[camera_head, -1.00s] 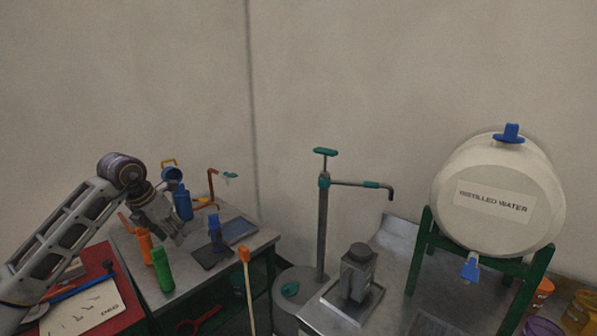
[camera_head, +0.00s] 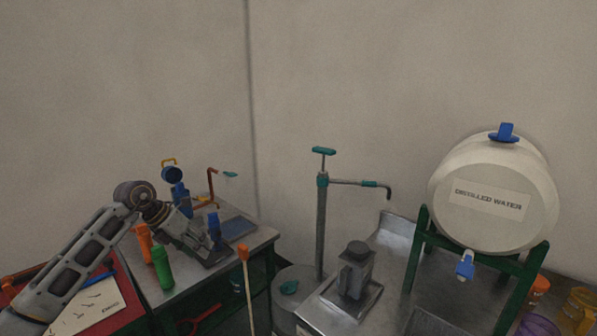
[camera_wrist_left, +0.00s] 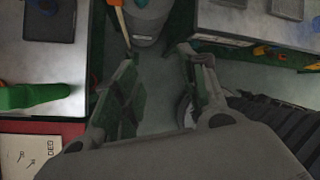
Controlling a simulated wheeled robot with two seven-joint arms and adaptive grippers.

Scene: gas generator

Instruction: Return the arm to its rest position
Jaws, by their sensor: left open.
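My left gripper (camera_head: 211,247) is over the left metal bench, near the blue bottle (camera_head: 214,228) and the dark flat plate. In the left wrist view, the gripper (camera_wrist_left: 160,62) shows its two fingers spread apart with nothing between them. Beyond the fingers are dark floor and the base of a grey drum (camera_wrist_left: 148,22). My right gripper is in neither view.
A hand pump (camera_head: 322,225) stands mid-scene. A metal bench at right holds a jug (camera_head: 354,270); a distilled-water barrel (camera_head: 490,205) sits on a green stand.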

